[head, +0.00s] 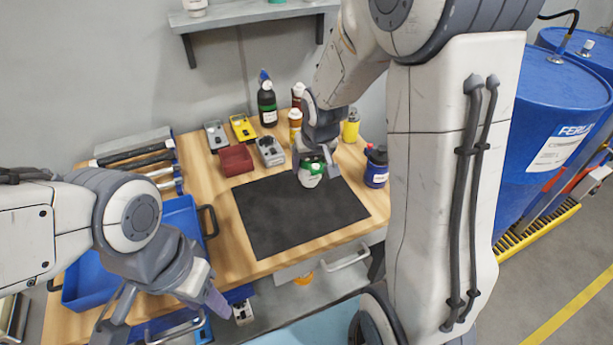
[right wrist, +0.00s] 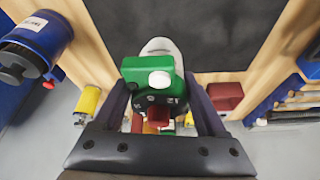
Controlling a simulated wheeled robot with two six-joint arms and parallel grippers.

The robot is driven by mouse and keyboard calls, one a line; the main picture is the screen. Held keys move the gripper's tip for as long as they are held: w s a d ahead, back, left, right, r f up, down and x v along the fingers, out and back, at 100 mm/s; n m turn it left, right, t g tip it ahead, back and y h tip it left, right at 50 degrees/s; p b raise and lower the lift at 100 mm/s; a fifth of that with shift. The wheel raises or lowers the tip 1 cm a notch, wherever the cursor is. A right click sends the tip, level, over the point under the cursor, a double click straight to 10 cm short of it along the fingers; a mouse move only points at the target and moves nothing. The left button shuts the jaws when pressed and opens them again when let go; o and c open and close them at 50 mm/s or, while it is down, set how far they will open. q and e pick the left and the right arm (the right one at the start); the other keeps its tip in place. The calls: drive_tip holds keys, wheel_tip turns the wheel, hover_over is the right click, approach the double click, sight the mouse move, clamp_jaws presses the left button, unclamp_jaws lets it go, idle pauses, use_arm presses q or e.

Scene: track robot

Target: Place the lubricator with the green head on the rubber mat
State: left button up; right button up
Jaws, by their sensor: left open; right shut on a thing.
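The lubricator with the green head (head: 311,174) has a white-grey body. It is at the back right part of the dark rubber mat (head: 290,217); I cannot tell whether its base touches the mat. My right gripper (head: 314,160) is shut on it from above and behind. In the right wrist view the green head (right wrist: 153,82) sits between the two fingers, with the mat (right wrist: 200,35) beyond it. My left gripper (head: 163,315) is open and empty, low at the front left, away from the mat.
Behind the mat stand a black bottle (head: 267,104), a red bin (head: 235,160), grey and yellow devices and a yellow can (head: 351,127). A blue container (head: 376,167) stands right of the mat. A blue tray (head: 183,215) lies left. The mat's front and left are clear.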

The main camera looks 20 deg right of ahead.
sight(307, 176)
drive_tip(key=shift+w+a+f, duration=0.2)
drive_tip(key=shift+a+f, duration=0.05)
drive_tip(key=shift+a, duration=0.1)
drive_tip(key=shift+f, duration=0.25)
drive_tip(key=shift+f+b, duration=0.4)
drive_tip(key=shift+f, duration=1.35)
drive_tip(key=o, duration=1.1)
drive_tip(key=shift+f, duration=0.15)
drive_tip(key=o, duration=0.4)
